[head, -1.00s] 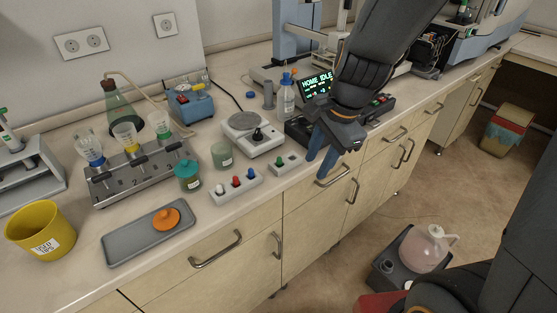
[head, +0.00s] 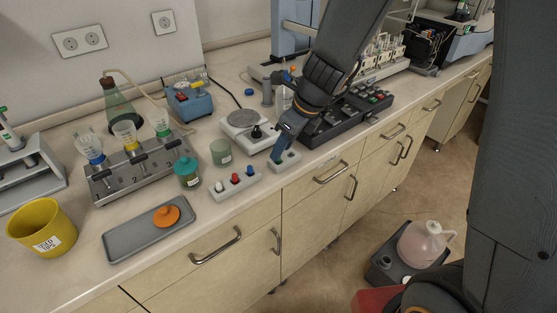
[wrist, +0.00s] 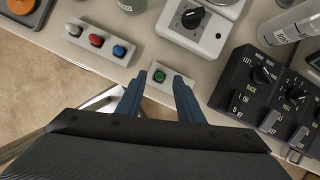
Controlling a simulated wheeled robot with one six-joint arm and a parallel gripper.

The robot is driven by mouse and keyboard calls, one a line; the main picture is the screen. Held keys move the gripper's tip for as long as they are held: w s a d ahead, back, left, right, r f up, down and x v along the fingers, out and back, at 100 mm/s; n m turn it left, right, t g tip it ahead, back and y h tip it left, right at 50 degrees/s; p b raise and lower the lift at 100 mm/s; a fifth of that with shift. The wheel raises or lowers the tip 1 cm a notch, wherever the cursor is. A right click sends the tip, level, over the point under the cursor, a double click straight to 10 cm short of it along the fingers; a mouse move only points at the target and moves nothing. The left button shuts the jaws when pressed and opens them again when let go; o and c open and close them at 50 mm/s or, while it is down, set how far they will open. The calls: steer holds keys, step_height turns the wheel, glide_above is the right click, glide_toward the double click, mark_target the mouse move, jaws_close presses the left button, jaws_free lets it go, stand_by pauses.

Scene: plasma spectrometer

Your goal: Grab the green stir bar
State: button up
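The green stir bar (wrist: 167,75) stands in a dark socket of a small pale single block (wrist: 185,82) in the wrist view. My gripper (wrist: 161,80) is open, with its two blue fingers spread. In that view the stir bar shows between the fingertips, slightly beyond them. In the head view my gripper (head: 279,152) is over the small block (head: 287,167) near the counter's front edge. The green stir bar is hidden by the gripper there. Contact with the stir bar cannot be told, and nothing is in the gripper.
A pale rack (head: 235,184) with white, red and blue stir bars stands left of the small block. A hotplate (head: 248,130) is behind it, and a black control box (head: 345,115) is close on the right. A grey tray (head: 135,241) lies further left.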

steer(key=x, duration=0.2)
steer(key=shift+a+f, duration=0.1)
steer(key=shift+f, duration=0.15)
jaws_close()
